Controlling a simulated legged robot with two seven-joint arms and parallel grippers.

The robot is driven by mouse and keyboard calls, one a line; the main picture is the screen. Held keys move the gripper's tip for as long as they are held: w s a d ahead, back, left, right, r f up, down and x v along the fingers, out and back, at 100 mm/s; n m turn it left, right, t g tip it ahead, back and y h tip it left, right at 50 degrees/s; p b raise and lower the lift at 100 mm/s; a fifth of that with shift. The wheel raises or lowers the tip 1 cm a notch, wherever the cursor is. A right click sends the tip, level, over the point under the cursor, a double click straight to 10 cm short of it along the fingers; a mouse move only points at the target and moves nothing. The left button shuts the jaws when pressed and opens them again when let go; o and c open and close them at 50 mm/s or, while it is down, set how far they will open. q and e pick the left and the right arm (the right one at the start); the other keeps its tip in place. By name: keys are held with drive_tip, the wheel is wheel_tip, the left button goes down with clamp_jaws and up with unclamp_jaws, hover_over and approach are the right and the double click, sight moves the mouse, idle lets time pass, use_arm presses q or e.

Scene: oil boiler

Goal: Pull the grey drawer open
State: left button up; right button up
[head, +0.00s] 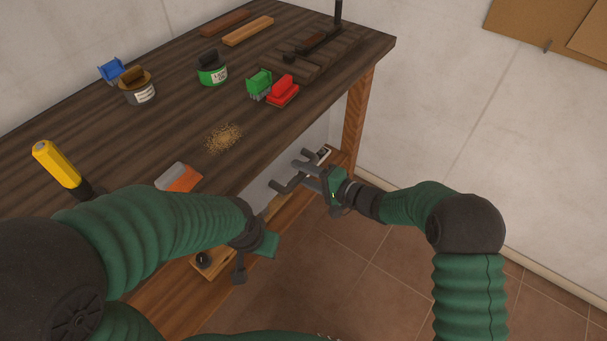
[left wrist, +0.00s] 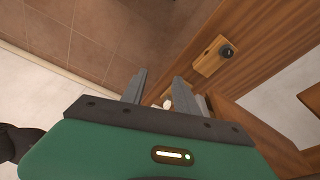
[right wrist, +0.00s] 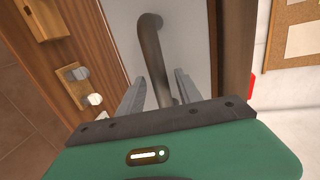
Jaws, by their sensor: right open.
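The grey drawer (head: 262,188) is under the tabletop, and its front fills the middle of the right wrist view (right wrist: 188,35). A dark bar handle (right wrist: 151,50) stands out from that front. My right gripper (head: 302,172) is at the handle, its jaws open. In the right wrist view the lower part of the handle lies between the two fingers (right wrist: 158,88); I cannot tell whether they touch it. My left gripper (left wrist: 158,82) is open and holds nothing visible; in the head view it hangs low in front of the bench, partly hidden by its own arm.
The workbench (head: 170,125) carries several tins, brushes, wood strips and a yellow-handled tool (head: 57,165). A wooden leg (head: 354,120) stands right of the drawer. A wooden block with a dark knob (left wrist: 213,57) is on the lower wood. Tiled floor (head: 360,285) is clear.

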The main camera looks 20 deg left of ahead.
clamp_jaws()
drive_tip(key=shift+s+f, duration=0.1)
idle(1.2)
